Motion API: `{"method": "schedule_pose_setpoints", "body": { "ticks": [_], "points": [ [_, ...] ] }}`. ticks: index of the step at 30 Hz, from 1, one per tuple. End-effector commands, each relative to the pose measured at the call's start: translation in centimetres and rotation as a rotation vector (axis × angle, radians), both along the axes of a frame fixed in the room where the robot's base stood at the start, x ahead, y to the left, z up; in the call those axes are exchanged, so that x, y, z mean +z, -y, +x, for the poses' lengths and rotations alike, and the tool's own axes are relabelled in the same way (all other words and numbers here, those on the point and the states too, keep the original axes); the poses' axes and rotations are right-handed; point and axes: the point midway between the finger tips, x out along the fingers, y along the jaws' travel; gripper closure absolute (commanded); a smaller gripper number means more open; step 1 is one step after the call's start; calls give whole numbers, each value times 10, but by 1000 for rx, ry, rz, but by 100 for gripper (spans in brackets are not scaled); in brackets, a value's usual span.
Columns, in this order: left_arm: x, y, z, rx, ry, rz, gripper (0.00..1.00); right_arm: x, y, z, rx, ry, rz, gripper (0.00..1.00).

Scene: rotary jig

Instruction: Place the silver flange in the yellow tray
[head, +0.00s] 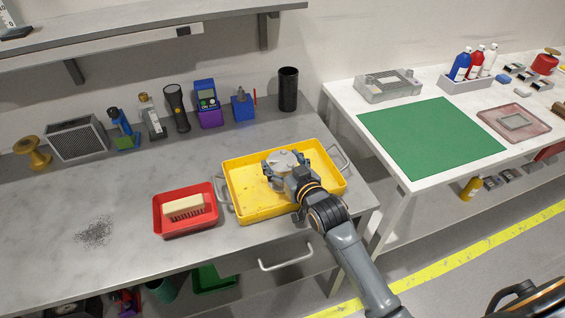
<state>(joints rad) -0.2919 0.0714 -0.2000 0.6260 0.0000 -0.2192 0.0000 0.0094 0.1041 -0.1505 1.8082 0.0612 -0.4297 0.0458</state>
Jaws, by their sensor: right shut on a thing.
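The yellow tray (240,205) with metal side handles lies on the grey bench. My right gripper (281,172) is over the middle of the tray, shut on the silver flange (284,160). The flange is a round metal disc, partly hidden by the fingers. I cannot tell whether the flange touches the tray floor or is a little above it. My left gripper is not in view.
A red tray (186,229) with a pale block stands left of the yellow tray. Metal shavings (93,233) lie further left. A black cylinder (288,89) and several tools line the back. A white table with a green mat (430,138) is at right.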

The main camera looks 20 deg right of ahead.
Motion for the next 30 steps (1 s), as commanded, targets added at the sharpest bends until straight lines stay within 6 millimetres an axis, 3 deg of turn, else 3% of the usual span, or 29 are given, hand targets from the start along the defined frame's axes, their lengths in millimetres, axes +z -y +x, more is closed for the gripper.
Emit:
{"method": "schedule_pose_setpoints", "body": {
  "ticks": [5, 6, 9, 22, 30],
  "points": [
    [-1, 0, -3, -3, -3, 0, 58, -3, 0, 0, 0, 1, 0, 68],
    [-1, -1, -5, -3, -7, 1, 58, -3, 0, 0, 0, -1, 0, 20],
    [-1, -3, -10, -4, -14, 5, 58, -3, 0, 0, 0, -1, 0, 4],
    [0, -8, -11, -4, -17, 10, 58, 2, 0, -1, 0, 1, 0, 4],
    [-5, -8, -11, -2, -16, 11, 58, 8, 8, -50, 0, -1, -1, 4]
  ]
}}
